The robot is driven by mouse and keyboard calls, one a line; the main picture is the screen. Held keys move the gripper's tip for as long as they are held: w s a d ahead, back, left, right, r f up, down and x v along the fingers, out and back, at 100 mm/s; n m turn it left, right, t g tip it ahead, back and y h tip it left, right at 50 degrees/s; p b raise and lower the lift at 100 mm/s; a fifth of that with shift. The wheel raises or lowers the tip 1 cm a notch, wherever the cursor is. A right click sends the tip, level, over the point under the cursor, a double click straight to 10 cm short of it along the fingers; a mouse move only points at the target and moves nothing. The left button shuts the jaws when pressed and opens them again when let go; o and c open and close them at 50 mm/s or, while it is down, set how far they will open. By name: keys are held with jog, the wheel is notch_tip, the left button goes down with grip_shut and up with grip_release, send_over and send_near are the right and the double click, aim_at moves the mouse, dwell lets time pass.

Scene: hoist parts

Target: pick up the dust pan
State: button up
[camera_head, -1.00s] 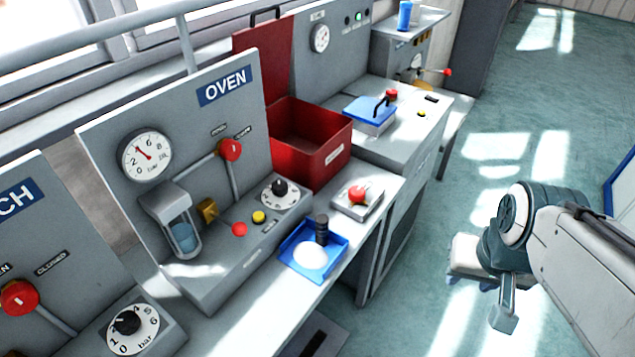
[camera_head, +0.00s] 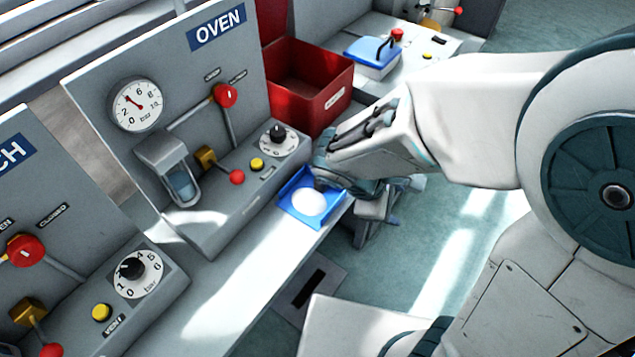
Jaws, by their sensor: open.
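The dust pan (camera_head: 289,207) is a blue, shallow tray with a round white heap in it. It sits on the grey bench edge in front of the OVEN panel. Its upright black handle is hidden behind my wrist. My gripper (camera_head: 374,212) is at the right side of the pan, close to the bench edge. It is open, and nothing shows between its fingers. My forearm and wrist cover the pan's right rear part, so I cannot tell whether a finger touches it.
The OVEN panel (camera_head: 100,75) with its gauge, red levers and knob stands left of the pan. A red open bin (camera_head: 325,105) stands behind it. A blue-lidded box (camera_head: 370,60) is farther back. The bench front to the lower left is clear.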

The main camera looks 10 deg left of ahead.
jog(key=s+a+f+n+t+y+p, duration=0.1)
jog(key=a+n+t+y, duration=0.1)
jog(key=a+n+t, duration=0.5)
jog(key=s+a+f+n+t+y, duration=0.1)
jog(key=a+n+t, duration=0.2)
jog(key=a+n, duration=0.75)
jog(key=m, duration=0.1)
send_over(311, 189)
jog(key=s+d, duration=0.1)
jog(key=s, duration=0.2)
jog(key=shift+s+d+f, duration=0.1)
jog(key=shift+f, duration=0.5)
jog(key=shift+s+d+f, duration=0.1)
jog(key=shift+f, duration=0.45)
jog(key=shift+x, duration=3.05)
jog(key=shift+a, duration=0.1)
jog(key=c, duration=1.1)
